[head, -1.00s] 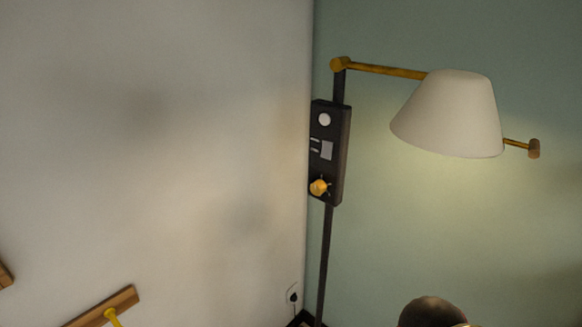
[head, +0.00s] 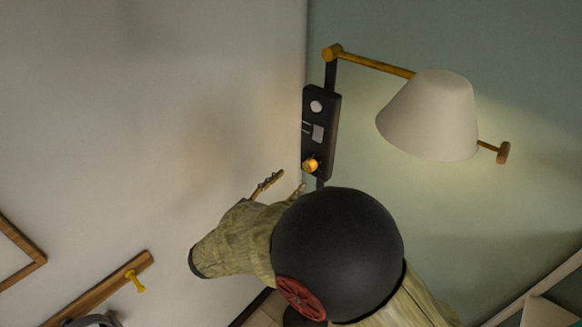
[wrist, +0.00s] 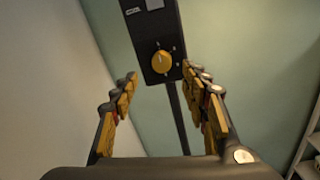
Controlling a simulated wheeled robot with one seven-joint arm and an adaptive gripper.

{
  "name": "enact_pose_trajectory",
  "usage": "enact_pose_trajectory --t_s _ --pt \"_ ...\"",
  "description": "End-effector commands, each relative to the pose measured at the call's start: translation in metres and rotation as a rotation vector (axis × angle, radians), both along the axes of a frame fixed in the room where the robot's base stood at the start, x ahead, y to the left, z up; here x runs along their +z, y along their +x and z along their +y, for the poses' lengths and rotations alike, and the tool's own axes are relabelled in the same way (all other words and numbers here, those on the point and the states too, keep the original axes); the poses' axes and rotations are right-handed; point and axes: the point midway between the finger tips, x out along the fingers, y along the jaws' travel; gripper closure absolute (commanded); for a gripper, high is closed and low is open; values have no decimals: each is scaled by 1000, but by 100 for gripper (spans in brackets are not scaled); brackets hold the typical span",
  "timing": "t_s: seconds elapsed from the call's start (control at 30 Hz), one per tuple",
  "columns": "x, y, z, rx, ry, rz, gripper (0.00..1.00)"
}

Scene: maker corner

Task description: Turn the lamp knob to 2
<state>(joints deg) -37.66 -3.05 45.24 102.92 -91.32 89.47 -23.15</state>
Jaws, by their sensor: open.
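The lamp has a white shade (head: 430,115) on a brass arm and a dark pole. A black control box (head: 320,132) is fixed on the pole, with a round white disc at its top. The yellow lamp knob (head: 310,165) sits low on the box; in the wrist view the knob (wrist: 162,62) has small marks around it, too small to read. My gripper (wrist: 162,88) is open and empty, its fingers spread to either side below the knob and apart from it. In the head view my gripper (head: 280,186) is just below and left of the knob, partly hidden by my arm.
A wooden rail (head: 105,288) with a yellow peg is on the white wall at lower left. A wooden frame (head: 20,245) is at the left edge. Shelving (head: 545,300) stands at lower right. The space in front of the box is free.

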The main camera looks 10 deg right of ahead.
Motion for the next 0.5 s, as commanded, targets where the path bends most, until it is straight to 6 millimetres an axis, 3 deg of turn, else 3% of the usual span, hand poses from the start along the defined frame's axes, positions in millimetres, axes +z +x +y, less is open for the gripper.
enact_pose_trajectory --t_s 0.5 --pt "1 40 -53 -6 -2 10 54"
